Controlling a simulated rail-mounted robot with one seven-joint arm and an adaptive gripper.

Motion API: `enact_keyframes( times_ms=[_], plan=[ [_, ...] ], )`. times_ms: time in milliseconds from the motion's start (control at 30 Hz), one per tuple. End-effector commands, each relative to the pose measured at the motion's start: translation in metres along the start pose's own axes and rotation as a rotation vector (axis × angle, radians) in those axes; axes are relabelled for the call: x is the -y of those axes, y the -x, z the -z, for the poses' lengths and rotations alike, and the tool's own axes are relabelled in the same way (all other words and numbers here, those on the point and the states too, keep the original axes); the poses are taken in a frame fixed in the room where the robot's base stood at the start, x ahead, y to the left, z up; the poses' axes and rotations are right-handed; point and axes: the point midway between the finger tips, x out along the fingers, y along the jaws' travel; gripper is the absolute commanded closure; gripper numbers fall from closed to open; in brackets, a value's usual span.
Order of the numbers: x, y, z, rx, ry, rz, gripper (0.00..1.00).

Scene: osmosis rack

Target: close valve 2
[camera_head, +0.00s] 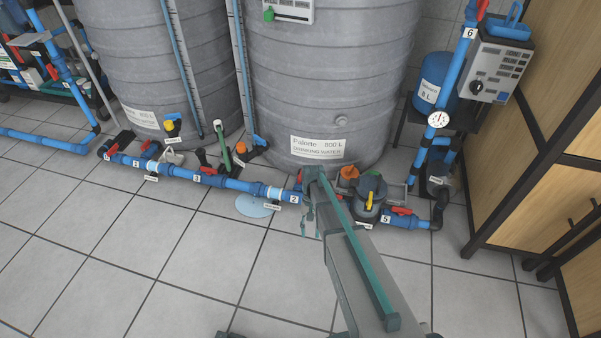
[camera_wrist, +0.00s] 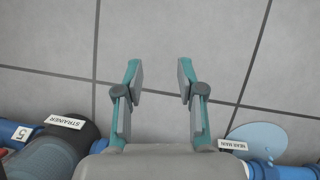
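The label "2" (camera_head: 293,199) sits on the blue pipe in the head view, just left of my arm's end. A small red part (camera_head: 299,178) shows beside it, and the rest of the valve there is hidden behind my arm. My gripper (camera_head: 310,225) is over the pipe line in front of the right tank, mostly covered by my own arm. In the wrist view my gripper (camera_wrist: 159,75) is open, with bare floor tiles between its fingers. No valve handle shows between the fingers in that view.
The blue pipe (camera_head: 240,185) runs along the tank bases with several valves. Right of my arm stand the strainer (camera_head: 370,195) and the label "5" (camera_head: 386,219). A pale blue puddle-like patch (camera_head: 254,205) lies on the floor, also visible in the wrist view (camera_wrist: 258,137). Front floor is clear.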

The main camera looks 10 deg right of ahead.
Motion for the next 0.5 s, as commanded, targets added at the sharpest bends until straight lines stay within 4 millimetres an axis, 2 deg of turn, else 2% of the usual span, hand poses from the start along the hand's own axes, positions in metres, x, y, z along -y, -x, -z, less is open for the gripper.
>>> enact_keyframes(
  times_ms=[33,100,200,300,333,400,500],
  plan=[
    [0.014,0.037,0.06,-0.068,-0.014,0.002,0.61],
    [0.026,0.077,0.112,-0.15,-0.037,0.006,0.61],
    [0.04,0.133,0.176,-0.259,-0.073,0.013,0.61],
    [0.05,0.174,0.225,-0.345,-0.109,0.021,0.61],
    [0.052,0.181,0.237,-0.366,-0.12,0.023,0.61],
    [0.055,0.191,0.256,-0.402,-0.142,0.028,0.61],
    [0.055,0.194,0.268,-0.438,-0.173,0.033,0.61]
  ],
)
